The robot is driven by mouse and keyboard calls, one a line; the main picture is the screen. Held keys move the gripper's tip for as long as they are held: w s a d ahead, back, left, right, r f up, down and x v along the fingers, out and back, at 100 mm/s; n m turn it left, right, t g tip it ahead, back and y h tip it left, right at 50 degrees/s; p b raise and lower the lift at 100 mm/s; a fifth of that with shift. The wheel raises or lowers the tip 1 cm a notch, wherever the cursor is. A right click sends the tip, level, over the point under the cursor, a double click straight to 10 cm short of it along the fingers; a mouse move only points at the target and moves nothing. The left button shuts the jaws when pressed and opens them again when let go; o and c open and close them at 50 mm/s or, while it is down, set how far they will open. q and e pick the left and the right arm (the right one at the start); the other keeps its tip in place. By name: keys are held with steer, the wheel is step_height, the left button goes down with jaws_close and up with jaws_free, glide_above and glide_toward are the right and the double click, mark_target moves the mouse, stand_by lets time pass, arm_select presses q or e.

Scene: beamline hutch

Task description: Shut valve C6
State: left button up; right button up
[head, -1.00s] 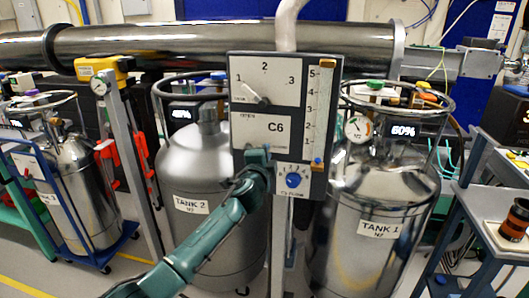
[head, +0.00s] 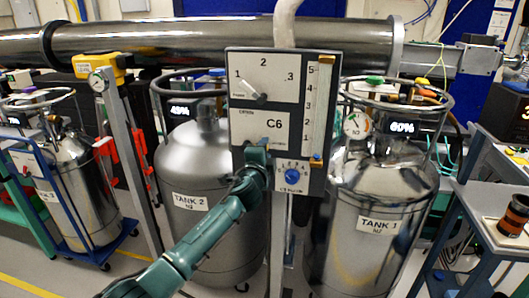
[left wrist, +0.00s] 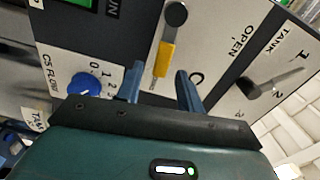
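The C6 panel (head: 275,126) stands upright in the middle of the head view. In the head view my gripper hides most of this valve. My left gripper (head: 256,155) is at the panel's lower left. In the left wrist view its two fingers (left wrist: 160,80) are apart, with the lever's yellow end just beyond the gap between them. I cannot tell whether they touch it. My right gripper is not in view.
The panel also carries a tank selector (head: 250,91) near 1, a blue flow knob (head: 292,174) and a vertical scale (head: 318,105). Tank 2 (head: 205,235) and Tank 1 (head: 370,260) stand behind it. A cart (head: 490,215) is at the right. A pipe (head: 220,42) crosses behind.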

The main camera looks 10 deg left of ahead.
arm_select(q)
steer(key=s, duration=1.3)
steer(key=shift+a, duration=0.2)
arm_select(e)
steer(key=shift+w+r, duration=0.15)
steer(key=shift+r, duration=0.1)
arm_select(q)
steer(key=shift+s, duration=0.1)
steer(key=s+f+n+g+h+p, duration=0.1)
steer(key=s+f+n+g, duration=0.2)
steer(key=s+f+n, duration=0.4)
steer(key=s+f+n+g+h+p, duration=0.1)
steer(key=s+f+n+g, duration=0.3)
steer(key=s+f, duration=1.3)
steer(key=s+n, duration=0.3)
steer(key=s, duration=0.3)
steer(key=shift+a+f+h, duration=0.25)
steer(key=shift+a+h, duration=0.1)
steer(key=shift+h, duration=0.05)
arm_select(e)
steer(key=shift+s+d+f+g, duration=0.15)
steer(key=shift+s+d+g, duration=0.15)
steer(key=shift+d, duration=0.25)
